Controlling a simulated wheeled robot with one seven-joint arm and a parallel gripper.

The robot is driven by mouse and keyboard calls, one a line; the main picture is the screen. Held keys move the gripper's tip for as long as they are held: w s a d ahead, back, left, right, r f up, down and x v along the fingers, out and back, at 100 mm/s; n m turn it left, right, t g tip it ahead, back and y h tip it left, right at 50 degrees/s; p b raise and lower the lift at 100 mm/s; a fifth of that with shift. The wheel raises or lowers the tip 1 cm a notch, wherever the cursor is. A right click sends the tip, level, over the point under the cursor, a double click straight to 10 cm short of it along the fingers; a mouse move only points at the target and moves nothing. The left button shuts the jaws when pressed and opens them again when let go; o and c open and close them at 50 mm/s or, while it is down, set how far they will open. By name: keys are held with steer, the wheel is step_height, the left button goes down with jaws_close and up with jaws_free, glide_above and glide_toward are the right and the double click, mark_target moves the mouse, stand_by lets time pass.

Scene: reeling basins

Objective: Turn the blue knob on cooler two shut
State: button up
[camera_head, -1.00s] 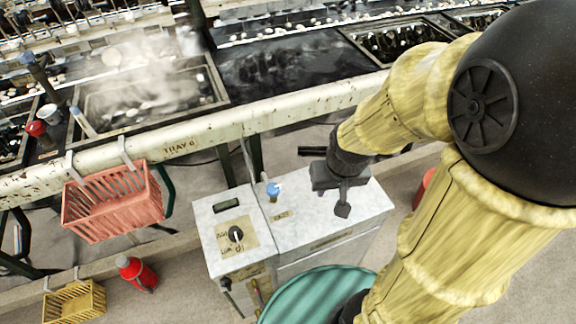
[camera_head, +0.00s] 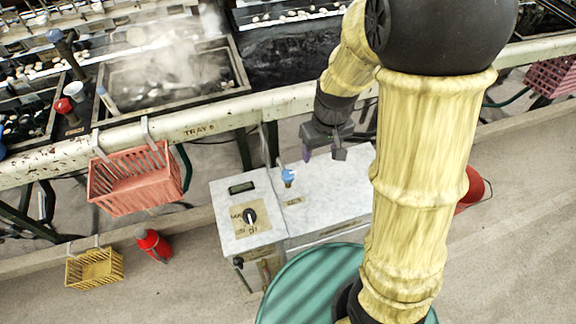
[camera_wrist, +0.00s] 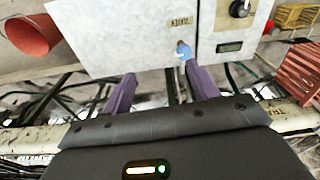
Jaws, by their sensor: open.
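A small blue knob (camera_head: 288,176) stands on the white marbled cabinet top (camera_head: 335,195), close to the edge near the basins. A small tan label lies beside it, too small to read. My gripper (camera_head: 324,153) is just right of the knob, above the cabinet's far edge, and apart from it. In the wrist view the two purple fingers (camera_wrist: 162,90) are spread and empty. The blue knob (camera_wrist: 184,49) shows beyond the fingertips, nearer the right finger. The knob's base is partly visible there.
A black dial (camera_head: 250,216) and a small display (camera_head: 242,187) sit on the cabinet's left part. A pink basket (camera_head: 135,175) hangs from the rail (camera_head: 70,158). A red bucket (camera_head: 472,188) stands right of my arm. A green round lid is in front.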

mark_target(288, 174)
steer(key=w+a+n+g+p, duration=0.1)
steer(key=w+a+n+p, duration=0.2)
steer(key=a, duration=0.5)
steer(key=shift+w+f+n, duration=0.3)
steer(key=shift+w+n, duration=0.5)
steer(key=shift+w, duration=0.45)
step_height(288, 174, down, 17)
steer(key=shift+f+b, duration=0.2)
steer(key=shift+b, duration=0.9)
steer(key=shift+c, duration=0.3)
steer(key=c, duration=0.9)
